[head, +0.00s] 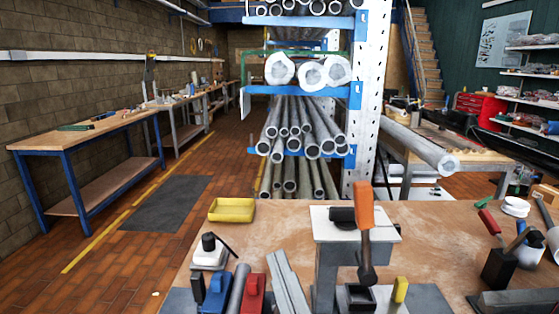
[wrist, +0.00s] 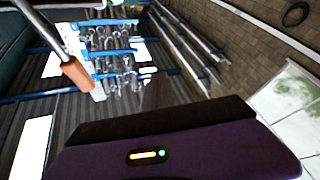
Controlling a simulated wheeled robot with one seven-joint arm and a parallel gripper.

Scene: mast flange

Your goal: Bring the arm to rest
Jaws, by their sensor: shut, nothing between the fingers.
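My gripper (wrist: 165,122) fills the lower part of the wrist view: a purple housing with a small lit indicator and a dark bar along its far edge. It is shut with nothing held. The separate fingertips are hard to make out. No part of the arm can be made out clearly in the head view. The wrist view looks out over the room at a steep tilt.
A wooden bench (head: 430,235) spans the front of the head view. On it are a yellow tray (head: 231,210), a raised white plate (head: 330,224), an upright orange-handled tool (head: 364,207) and several smaller tools. A pipe rack (head: 366,100) stands behind. Brown floor (head: 225,165) lies open left.

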